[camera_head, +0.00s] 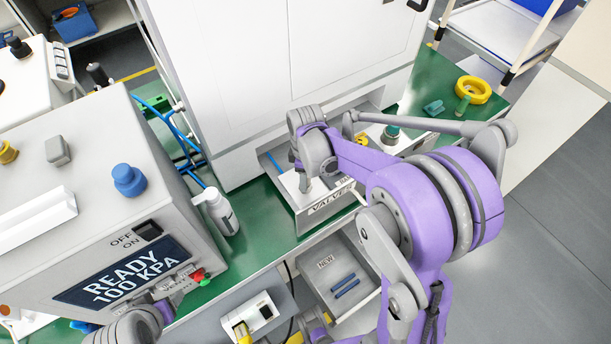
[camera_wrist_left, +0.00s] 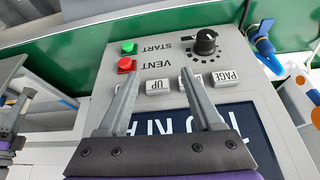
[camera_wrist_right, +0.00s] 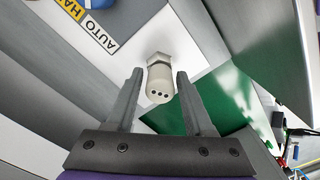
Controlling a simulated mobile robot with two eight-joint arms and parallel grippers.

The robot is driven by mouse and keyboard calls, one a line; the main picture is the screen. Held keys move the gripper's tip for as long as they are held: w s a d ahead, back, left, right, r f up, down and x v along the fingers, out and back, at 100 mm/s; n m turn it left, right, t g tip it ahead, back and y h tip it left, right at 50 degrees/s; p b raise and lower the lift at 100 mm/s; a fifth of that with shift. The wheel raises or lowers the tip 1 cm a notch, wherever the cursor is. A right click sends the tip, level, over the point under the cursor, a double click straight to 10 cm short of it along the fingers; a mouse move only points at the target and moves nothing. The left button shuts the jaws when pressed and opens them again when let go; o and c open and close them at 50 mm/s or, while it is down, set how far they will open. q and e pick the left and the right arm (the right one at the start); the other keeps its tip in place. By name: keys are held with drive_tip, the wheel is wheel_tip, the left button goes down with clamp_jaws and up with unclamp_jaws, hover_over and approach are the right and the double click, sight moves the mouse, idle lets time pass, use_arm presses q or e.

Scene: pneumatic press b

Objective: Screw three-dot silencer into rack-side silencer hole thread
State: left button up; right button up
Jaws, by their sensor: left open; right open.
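In the right wrist view, a pale cylindrical silencer (camera_wrist_right: 160,84) with a hexagonal collar shows several dark dots on its near end. Its collar meets a white surface (camera_wrist_right: 178,48); whether it is threaded in cannot be told. My right gripper (camera_wrist_right: 159,75) is open, one finger on each side of the silencer, with small gaps visible. My left gripper (camera_wrist_left: 160,76) is open over the control panel's buttons. The hole thread cannot be made out.
The panel's screen (camera_head: 122,277) reads READY 100 KPA. A white bottle (camera_head: 216,211) stands on the green bench left of the VALVE drawer. The NEW drawer (camera_head: 337,276), open below, holds blue rods. A yellow ring (camera_head: 473,90) lies at the right end of the bench.

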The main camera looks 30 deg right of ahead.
drive_tip(key=c, duration=0.7)
drive_tip(key=m, duration=0.5)
drive_tip(key=shift+m, duration=0.3)
drive_tip(key=shift+c, duration=0.2)
drive_tip(key=m, duration=0.6)
drive_tip(key=shift+m, duration=0.3)
drive_tip(key=o, duration=0.7)
drive_tip(key=shift+o, duration=0.2)
drive_tip(key=n, duration=0.6)
drive_tip(key=shift+n, duration=0.4)
drive_tip(key=n, duration=0.5)
